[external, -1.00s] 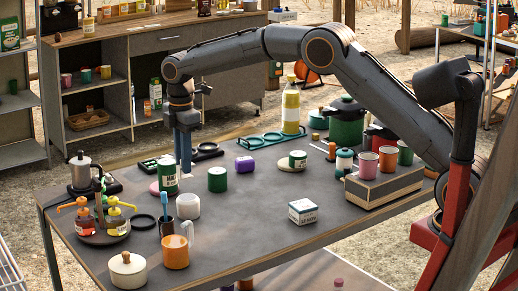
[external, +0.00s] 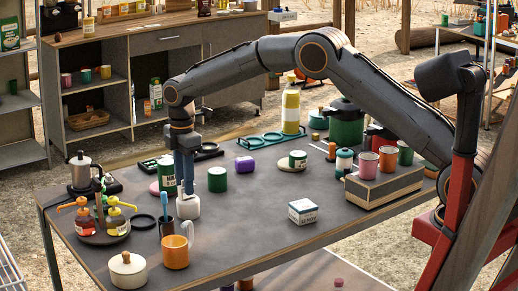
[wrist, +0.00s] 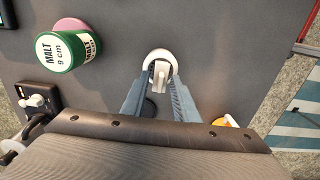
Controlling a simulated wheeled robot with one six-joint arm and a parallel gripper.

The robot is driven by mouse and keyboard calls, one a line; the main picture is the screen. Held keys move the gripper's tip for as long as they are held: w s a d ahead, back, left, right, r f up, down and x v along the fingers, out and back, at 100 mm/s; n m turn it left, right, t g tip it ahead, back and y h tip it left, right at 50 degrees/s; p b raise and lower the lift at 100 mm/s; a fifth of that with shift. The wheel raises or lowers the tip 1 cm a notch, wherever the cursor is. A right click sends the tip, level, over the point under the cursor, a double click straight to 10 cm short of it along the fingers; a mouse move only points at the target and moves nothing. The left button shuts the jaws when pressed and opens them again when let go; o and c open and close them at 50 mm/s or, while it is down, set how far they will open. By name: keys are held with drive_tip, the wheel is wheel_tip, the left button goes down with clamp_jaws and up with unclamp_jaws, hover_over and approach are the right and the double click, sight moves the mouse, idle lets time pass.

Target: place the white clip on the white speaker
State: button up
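The white speaker (external: 188,210) is a short white cylinder standing on the dark table, left of the middle in the external view. In the wrist view its round white top (wrist: 152,55) shows just beyond my fingertips. My gripper (external: 187,190) points straight down, right over the speaker. In the wrist view my gripper (wrist: 161,82) has its fingers closed in on the white clip (wrist: 160,73), which lies over the speaker's top. I cannot tell whether the clip touches the speaker. In the external view the clip cannot be made out between the fingers.
A green MALT can (wrist: 66,50) on a pink disc stands close by, with another green can (external: 217,180) to the speaker's right. A dark cup (external: 167,228) and an orange mug (external: 175,252) stand in front. The table's middle right is mostly clear around a white box (external: 302,211).

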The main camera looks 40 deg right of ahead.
drive_tip(key=shift+o, duration=0.5)
drive_tip(key=shift+r, duration=0.1)
wheel_tip(320, 180, up, 12)
drive_tip(key=b, duration=0.3)
drive_tip(key=s+d+f+m, duration=0.3)
drive_tip(key=s+d+m, duration=0.3)
drive_tip(key=d, duration=0.4)
drive_tip(key=s+d+f+m, duration=0.3)
drive_tip(key=s+d+m, duration=0.1)
drive_tip(key=s+d, duration=0.45)
drive_tip(key=s+d+f+m, duration=0.2)
drive_tip(key=s+d, duration=0.1)
drive_tip(key=s, duration=0.4)
drive_tip(key=s+d+f+m, duration=0.3)
drive_tip(key=s+d, duration=0.1)
drive_tip(key=s, duration=0.4)
drive_tip(key=s+d+f+m, duration=0.3)
drive_tip(key=s+d, duration=0.1)
drive_tip(key=s, duration=0.3)
drive_tip(key=shift+s, duration=0.3)
